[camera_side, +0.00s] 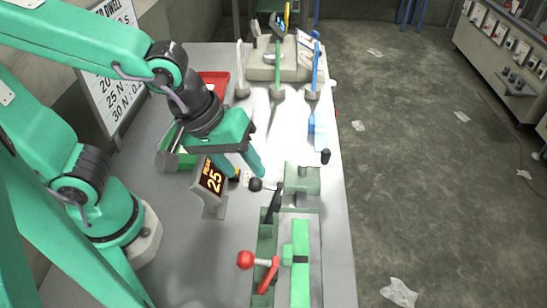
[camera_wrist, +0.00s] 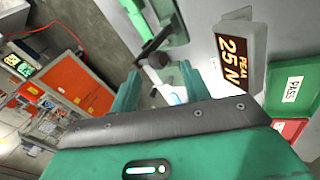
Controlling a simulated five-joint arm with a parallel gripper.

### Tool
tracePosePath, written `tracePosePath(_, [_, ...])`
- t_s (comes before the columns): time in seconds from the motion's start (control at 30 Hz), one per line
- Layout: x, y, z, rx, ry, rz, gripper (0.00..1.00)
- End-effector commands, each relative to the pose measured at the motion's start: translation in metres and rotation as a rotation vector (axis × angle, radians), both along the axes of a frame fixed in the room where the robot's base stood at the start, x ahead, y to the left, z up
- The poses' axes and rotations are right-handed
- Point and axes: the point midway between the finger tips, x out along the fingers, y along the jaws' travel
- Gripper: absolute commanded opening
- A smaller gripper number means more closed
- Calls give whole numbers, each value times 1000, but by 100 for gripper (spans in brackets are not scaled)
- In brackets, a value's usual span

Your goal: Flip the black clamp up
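The black clamp's round knob (camera_side: 255,184) is beside the green fixture in the side view, with a dark upright lever piece (camera_side: 273,205) near it. In the wrist view a dark knob (camera_wrist: 158,61) shows ahead of the gap between my fingers. My gripper (camera_side: 252,166) has its green fingers pointing down, just above the knob. In the wrist view my gripper (camera_wrist: 160,88) is open with its fingers well apart. I see nothing held between them. Whether a finger touches the knob cannot be told.
A red-knobbed clamp (camera_side: 246,260) sits on the near part of the green fixture (camera_side: 301,262). A "25" display (camera_side: 212,177) stands close left of my gripper. Green and red bins (camera_side: 214,82) and a tool stand (camera_side: 285,73) are behind. The table's right edge drops to the floor.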

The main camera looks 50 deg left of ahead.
Motion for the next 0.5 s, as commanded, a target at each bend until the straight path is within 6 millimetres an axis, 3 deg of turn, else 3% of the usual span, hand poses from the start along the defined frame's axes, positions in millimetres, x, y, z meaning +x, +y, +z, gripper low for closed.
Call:
tracePosePath(0.23, [-4, 3, 29, -16, -20, 3, 46])
tracePosePath(0.5, [-6, 5, 41, -20, -25, 4, 46])
